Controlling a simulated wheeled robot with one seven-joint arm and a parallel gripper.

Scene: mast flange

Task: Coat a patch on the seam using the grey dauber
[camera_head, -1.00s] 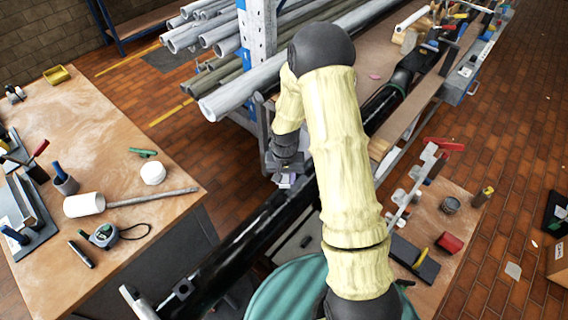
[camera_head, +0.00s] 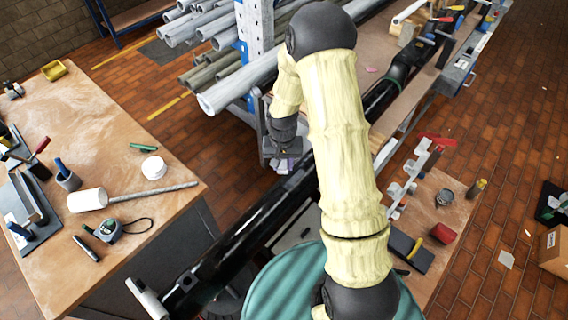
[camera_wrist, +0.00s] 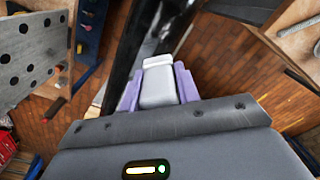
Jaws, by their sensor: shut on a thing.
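My gripper (camera_head: 284,163) is at the end of the cream-sleeved arm, beside and slightly above the long black mast (camera_head: 262,222) in the head view. In the wrist view, its purple fingers (camera_wrist: 158,88) are shut on a pale grey block-like piece (camera_wrist: 158,84), which looks like the grey dauber. The dauber's far end points toward the black mast (camera_wrist: 134,50) beyond it. I cannot tell whether it touches the mast. The seam and any coated patch cannot be made out; my arm covers part of the mast.
A wooden bench (camera_head: 130,115) at left holds a white mallet (camera_head: 88,200), a white round tub (camera_head: 153,167) and a tape measure (camera_head: 109,231). A rack of grey pipes (camera_head: 222,95) stands behind my gripper. A small bench (camera_head: 452,215) with a red clamp is at right.

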